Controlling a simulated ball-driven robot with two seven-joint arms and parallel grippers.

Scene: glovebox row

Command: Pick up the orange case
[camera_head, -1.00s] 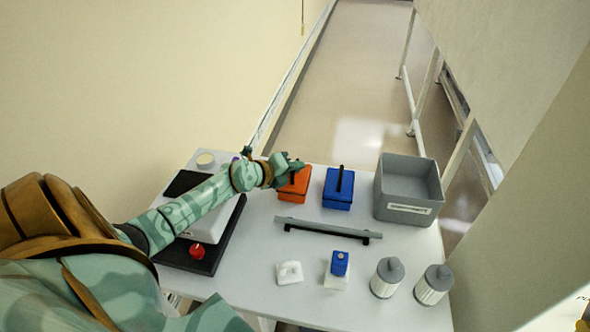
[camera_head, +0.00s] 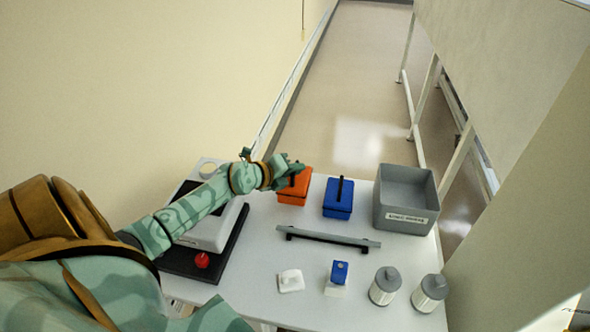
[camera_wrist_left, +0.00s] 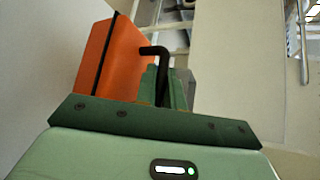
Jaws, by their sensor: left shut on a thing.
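The orange case (camera_head: 295,189) is at the back of the white table, left of a blue case. Its black handle (camera_wrist_left: 156,52) shows in the left wrist view, between the green fingers. My left gripper (camera_head: 294,170) is shut on the handle, with the orange case (camera_wrist_left: 118,62) right beyond the fingers. The arm covers part of the case's left side in the head view. I cannot tell whether the case's underside touches the table. My right gripper is not in view.
A blue case (camera_head: 338,197) stands close on the right, then a grey bin (camera_head: 406,215). A grey bar (camera_head: 328,238) lies in front. A white device (camera_head: 209,228) with a red knob (camera_head: 202,260) is at left. Two lidded jars (camera_head: 384,286) stand front right.

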